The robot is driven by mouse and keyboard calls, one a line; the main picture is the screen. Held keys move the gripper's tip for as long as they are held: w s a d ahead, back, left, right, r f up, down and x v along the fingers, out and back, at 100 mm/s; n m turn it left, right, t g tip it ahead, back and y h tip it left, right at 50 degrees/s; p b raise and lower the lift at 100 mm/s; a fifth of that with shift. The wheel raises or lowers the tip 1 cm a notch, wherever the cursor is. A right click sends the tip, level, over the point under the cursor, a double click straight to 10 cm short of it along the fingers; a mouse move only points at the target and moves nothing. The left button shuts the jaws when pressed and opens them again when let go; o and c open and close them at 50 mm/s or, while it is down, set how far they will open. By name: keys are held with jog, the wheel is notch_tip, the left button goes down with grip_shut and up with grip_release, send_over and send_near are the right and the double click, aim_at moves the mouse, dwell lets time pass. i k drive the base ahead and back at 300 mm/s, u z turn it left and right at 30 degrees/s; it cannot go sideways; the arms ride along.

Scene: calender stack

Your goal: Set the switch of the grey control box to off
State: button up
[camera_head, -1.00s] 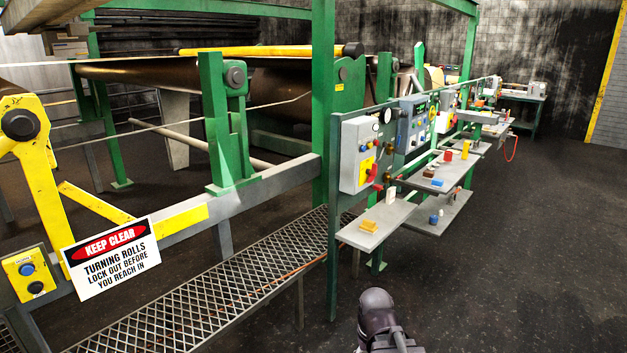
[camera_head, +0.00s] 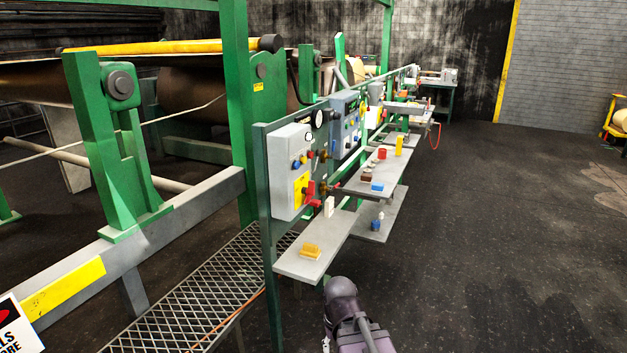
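A light grey control box (camera_head: 281,165) hangs on the green frame near the middle of the view. A red rotary switch handle (camera_head: 309,192) sits on a yellow plate low on its front. Blue, yellow and red buttons sit above the plate. The box is seen at an angle, and I cannot tell which position the switch is in. My arm (camera_head: 345,310) shows at the bottom, below and right of the box and apart from it. My gripper cannot be made out in this view.
Below the box, grey shelves (camera_head: 290,265) stick out, holding a yellow brush-like block (camera_head: 311,250) and other small things. A blue-grey panel (camera_head: 344,122) hangs farther along. Mesh grating (camera_head: 205,300) lies left, beside large rolls. The dark floor (camera_head: 500,240) at right is clear.

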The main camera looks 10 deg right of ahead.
aim_at(310, 191)
jog(key=z, duration=0.3)
jog(key=i, duration=1.15)
jog(key=z, duration=0.25)
